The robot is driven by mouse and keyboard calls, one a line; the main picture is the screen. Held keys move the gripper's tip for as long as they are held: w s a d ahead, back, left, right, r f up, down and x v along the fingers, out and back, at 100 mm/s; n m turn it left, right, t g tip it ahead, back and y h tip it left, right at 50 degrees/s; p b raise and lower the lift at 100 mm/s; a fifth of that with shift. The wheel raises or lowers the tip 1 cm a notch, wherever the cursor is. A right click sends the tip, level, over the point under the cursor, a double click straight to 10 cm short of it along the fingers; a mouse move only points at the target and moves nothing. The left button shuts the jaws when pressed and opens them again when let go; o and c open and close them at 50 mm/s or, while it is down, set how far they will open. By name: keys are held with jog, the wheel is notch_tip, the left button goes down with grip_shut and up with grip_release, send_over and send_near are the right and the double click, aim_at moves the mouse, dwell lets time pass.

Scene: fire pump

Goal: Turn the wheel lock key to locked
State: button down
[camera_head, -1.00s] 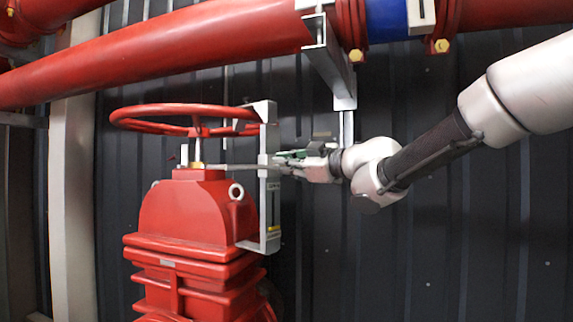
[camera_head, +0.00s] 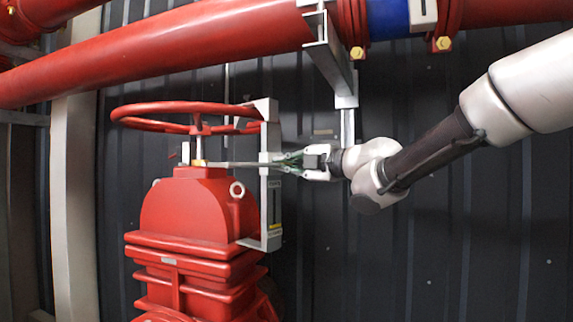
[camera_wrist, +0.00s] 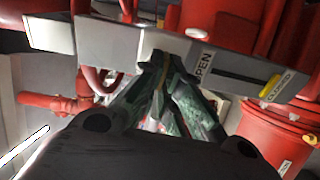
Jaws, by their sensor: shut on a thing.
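My gripper (camera_head: 284,159) reaches in from the right, its fingertips at the grey bracket (camera_head: 271,210) beside the red handwheel (camera_head: 180,110). In the wrist view my gripper (camera_wrist: 160,68) is shut, its fingertips together at the grey plate (camera_wrist: 110,45). The wheel lock key is between the fingertips and mostly hidden by them, so its angle cannot be read. To the right on the plate are an "OPEN" label (camera_wrist: 203,65), a dark slot, a yellow marker (camera_wrist: 271,84) and a "CLOSED" label (camera_wrist: 276,90).
The red valve body (camera_head: 195,215) stands below the wheel. A thin rod (camera_head: 232,164) runs from the stem to the bracket. A red pipe (camera_head: 160,50) crosses above, with a grey support (camera_head: 332,60) above my wrist. The dark wall (camera_head: 320,260) is behind; room below my arm is free.

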jog(key=shift+f+n, duration=0.15)
jog(key=shift+n, duration=0.35)
jog(key=c, duration=1.6)
grip_release()
jog(key=shift+c, duration=0.2)
jog(key=v, duration=1.2)
